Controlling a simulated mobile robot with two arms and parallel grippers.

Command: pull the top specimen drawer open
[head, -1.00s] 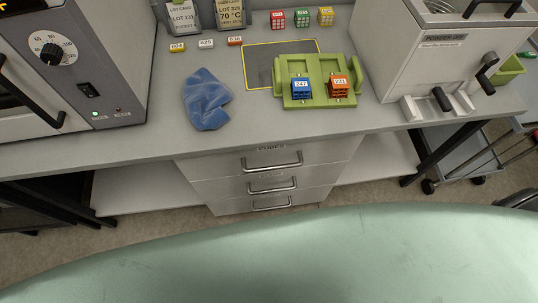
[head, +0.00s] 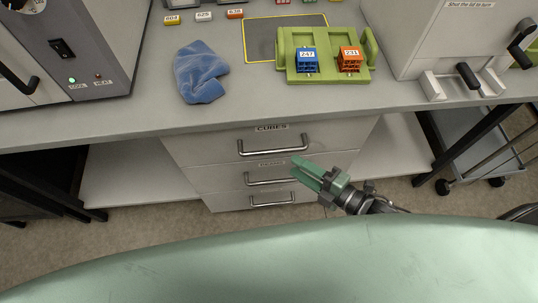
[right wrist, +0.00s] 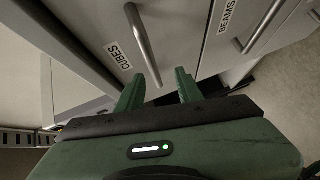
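The top specimen drawer (head: 215,148), labelled CUBES, is shut in the grey cabinet under the bench. Its bar handle (head: 273,146) is silver. My right gripper (head: 300,168) is in front of the cabinet, just below and right of that handle in the head view. My left gripper is not in view.
Two lower drawers have handles too; the middle handle (head: 268,179) is close to my right gripper, and its drawer reads BEAMS. On the bench are a blue cloth (head: 201,72) and a green tray (head: 330,75) with a blue and an orange block. A cart (head: 470,140) stands right.

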